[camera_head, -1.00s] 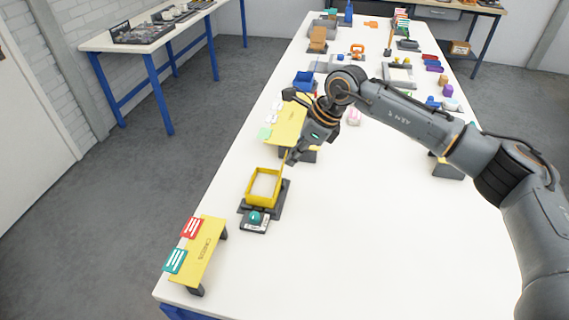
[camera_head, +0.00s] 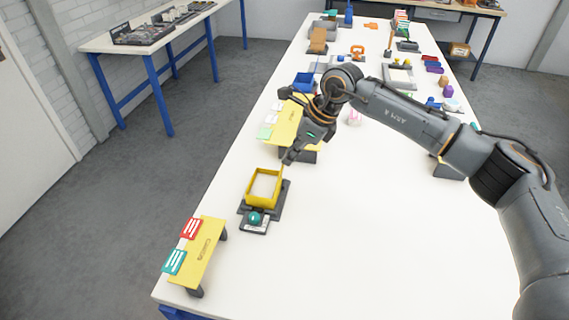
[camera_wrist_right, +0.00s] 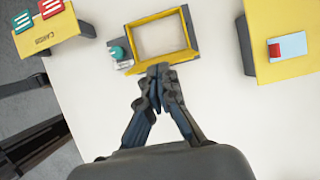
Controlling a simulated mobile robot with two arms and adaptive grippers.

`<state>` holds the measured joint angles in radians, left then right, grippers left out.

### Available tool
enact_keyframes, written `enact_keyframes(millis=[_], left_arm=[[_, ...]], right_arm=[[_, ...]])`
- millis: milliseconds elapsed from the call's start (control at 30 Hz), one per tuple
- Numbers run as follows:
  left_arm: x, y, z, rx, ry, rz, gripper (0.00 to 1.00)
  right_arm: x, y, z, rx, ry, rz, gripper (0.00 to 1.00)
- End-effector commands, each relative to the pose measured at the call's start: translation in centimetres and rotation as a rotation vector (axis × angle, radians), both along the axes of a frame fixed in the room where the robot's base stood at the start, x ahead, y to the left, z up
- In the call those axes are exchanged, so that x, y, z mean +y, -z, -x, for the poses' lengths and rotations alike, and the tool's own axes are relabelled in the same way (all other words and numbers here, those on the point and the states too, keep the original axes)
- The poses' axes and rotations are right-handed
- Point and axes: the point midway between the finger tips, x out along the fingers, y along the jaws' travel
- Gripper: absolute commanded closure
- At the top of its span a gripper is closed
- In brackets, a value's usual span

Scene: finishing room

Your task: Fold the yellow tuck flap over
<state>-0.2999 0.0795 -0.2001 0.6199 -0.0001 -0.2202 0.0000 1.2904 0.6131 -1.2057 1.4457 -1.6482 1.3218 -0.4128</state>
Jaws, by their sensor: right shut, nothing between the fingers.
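The yellow tuck flap belongs to an open yellow box frame (camera_head: 263,188), which sits on a dark base (camera_head: 284,193) on the white table. In the right wrist view the yellow frame (camera_wrist_right: 183,29) is at top centre, its middle open and pale. My left gripper is not in view.
A teal knob (camera_head: 254,217) is on the base's near side. A yellow stand (camera_head: 207,250) with red and teal cards is in front; another yellow stand (camera_head: 283,123) is behind, beside my gripper.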

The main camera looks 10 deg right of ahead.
Motion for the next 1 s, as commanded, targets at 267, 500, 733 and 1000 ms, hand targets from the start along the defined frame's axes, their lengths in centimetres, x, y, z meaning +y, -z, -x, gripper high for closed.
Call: enact_keyframes(millis=[267, 500, 733, 1000], left_arm=[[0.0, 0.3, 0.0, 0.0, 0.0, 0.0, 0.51], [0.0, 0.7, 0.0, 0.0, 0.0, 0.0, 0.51], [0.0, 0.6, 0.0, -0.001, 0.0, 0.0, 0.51], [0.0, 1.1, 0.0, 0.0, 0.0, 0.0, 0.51]], right_arm=[[0.2, 0.2, -0.1, 0.0, 0.0, 0.0, 1.0], [0.6, 0.3, -0.3, 0.002, 0.0, 0.0, 1.0], [0.6, 0.3, -0.3, 0.001, 0.001, 0.001, 1.0], [0.9, 0.6, -0.4, 0.0, 0.0, 0.0, 1.0]])
